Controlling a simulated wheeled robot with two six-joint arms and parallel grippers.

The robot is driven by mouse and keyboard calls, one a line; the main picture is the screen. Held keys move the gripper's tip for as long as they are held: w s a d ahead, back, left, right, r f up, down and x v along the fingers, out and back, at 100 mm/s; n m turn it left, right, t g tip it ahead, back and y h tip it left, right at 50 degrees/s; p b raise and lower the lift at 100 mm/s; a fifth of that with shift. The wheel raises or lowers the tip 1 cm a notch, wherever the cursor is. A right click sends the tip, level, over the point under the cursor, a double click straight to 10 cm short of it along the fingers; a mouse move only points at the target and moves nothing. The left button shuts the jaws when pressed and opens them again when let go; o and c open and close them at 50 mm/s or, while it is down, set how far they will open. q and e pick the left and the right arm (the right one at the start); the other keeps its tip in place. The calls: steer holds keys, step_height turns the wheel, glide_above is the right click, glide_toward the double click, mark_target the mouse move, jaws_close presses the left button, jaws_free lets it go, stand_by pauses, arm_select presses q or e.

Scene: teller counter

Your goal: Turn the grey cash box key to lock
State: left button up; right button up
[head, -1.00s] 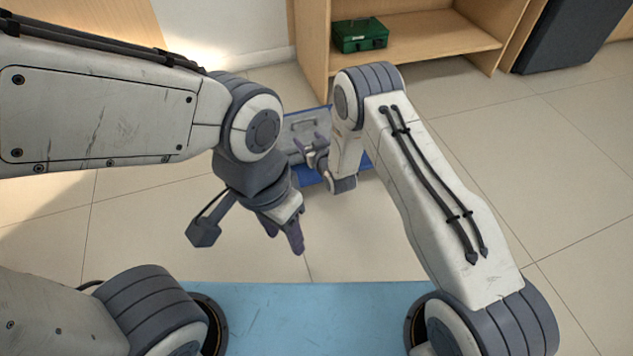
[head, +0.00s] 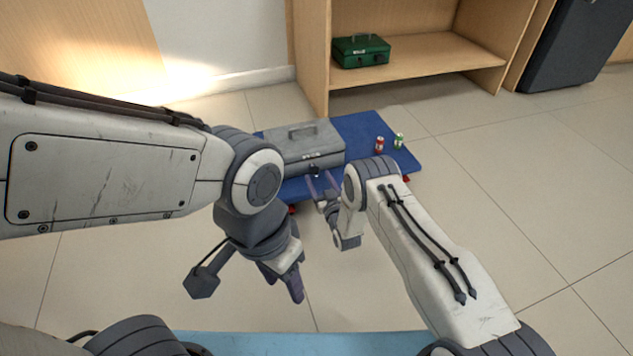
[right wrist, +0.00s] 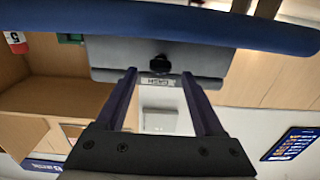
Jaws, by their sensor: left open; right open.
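The grey cash box (head: 308,152), with a handle on its lid, sits on a blue platform. Its front plate shows upside down in the right wrist view (right wrist: 115,58). A small dark key or lock knob (right wrist: 160,63) is at the middle of that front, above a small label in that view. My right gripper (head: 320,180) is open in front of the box front; its fingers (right wrist: 159,78) point at the knob, one to each side, and contact cannot be told. My left gripper (head: 297,290) is open and empty, hanging over the floor, away from the box.
The blue platform (head: 358,130) carries a red can (head: 379,145) and a green can (head: 398,141) right of the box. A green cash box (head: 361,51) stands in the wooden shelf (head: 430,55) behind. Tiled floor is clear to the right.

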mark_target(314, 170)
steer(key=shift+b+x, duration=0.5)
steer(key=shift+x, duration=0.7)
jaws_close()
